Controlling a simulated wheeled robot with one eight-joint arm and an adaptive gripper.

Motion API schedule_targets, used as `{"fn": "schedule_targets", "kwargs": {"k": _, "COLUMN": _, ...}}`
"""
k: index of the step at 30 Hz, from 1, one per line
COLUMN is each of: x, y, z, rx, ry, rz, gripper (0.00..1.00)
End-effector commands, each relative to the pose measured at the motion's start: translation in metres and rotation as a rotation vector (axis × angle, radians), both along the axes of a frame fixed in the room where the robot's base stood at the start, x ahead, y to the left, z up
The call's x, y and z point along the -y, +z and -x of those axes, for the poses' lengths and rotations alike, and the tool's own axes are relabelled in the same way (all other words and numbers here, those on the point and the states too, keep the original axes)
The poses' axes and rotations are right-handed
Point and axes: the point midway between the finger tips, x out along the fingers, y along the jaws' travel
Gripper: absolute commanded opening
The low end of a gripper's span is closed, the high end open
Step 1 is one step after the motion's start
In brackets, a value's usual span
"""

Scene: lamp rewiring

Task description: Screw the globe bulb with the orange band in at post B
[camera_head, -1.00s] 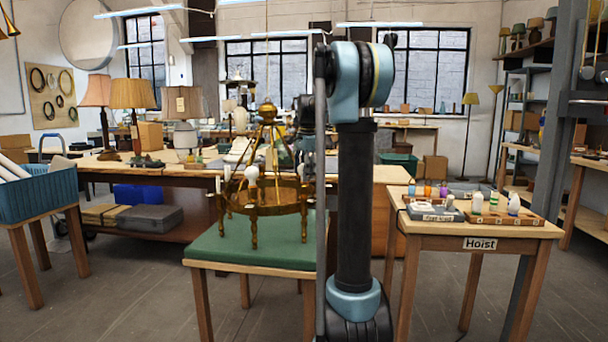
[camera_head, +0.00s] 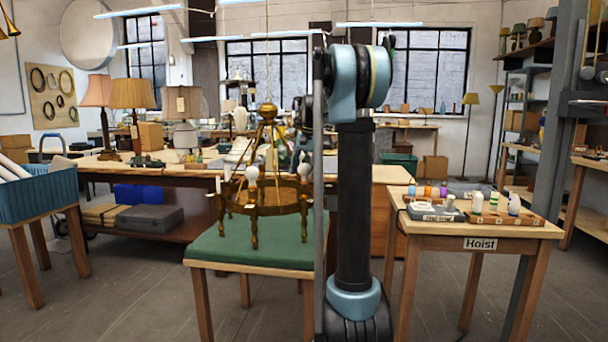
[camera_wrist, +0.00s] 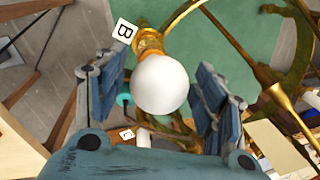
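In the wrist view the white globe bulb (camera_wrist: 160,84) stands at the post marked B (camera_wrist: 124,31), with an orange-gold band (camera_wrist: 151,50) at its base. It appears to sit at the post's socket; how deep the thread is cannot be seen. My gripper (camera_wrist: 162,92) is open, with one finger on each side of the globe and a visible gap to both. In the head view the brass chandelier (camera_head: 265,208) stands on a green-topped table (camera_head: 215,250). My arm hides its right part, and the gripper is mostly hidden there.
A second tag, C (camera_wrist: 127,135), shows below the bulb in the wrist view. Brass arms and rods surround the gripper. The hoist table (camera_head: 478,230) at right bears a wooden tray (camera_head: 534,219) with several bulbs. A blue crate (camera_head: 40,195) stands at left.

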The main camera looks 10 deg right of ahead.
Motion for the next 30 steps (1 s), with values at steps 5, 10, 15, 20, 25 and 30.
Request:
{"fn": "schedule_targets", "kwargs": {"k": 5, "x": 0.0, "y": 0.0, "z": 0.0, "rx": 0.0, "ry": -0.001, "rz": 0.0, "gripper": 0.21}}
{"fn": "schedule_targets", "kwargs": {"k": 10, "x": -0.0002, "y": -0.0001, "z": -0.0003, "rx": 0.0, "ry": -0.001, "rz": 0.0, "gripper": 0.16}}
{"fn": "schedule_targets", "kwargs": {"k": 15, "x": -0.0005, "y": -0.0001, "z": -0.0001, "rx": 0.0, "ry": -0.068, "rz": 0.0, "gripper": 0.12}}
{"fn": "schedule_targets", "kwargs": {"k": 20, "x": -0.0007, "y": -0.0002, "z": -0.0003, "rx": 0.002, "ry": -0.22, "rz": -0.001, "gripper": 0.12}}
{"fn": "schedule_targets", "kwargs": {"k": 25, "x": -0.0006, "y": -0.0004, "z": 0.0, "rx": 0.001, "ry": -0.379, "rz": -0.001, "gripper": 0.12}}
{"fn": "schedule_targets", "kwargs": {"k": 30, "x": -0.0008, "y": -0.0005, "z": -0.0004, "rx": 0.002, "ry": -0.536, "rz": 0.0, "gripper": 0.12}}
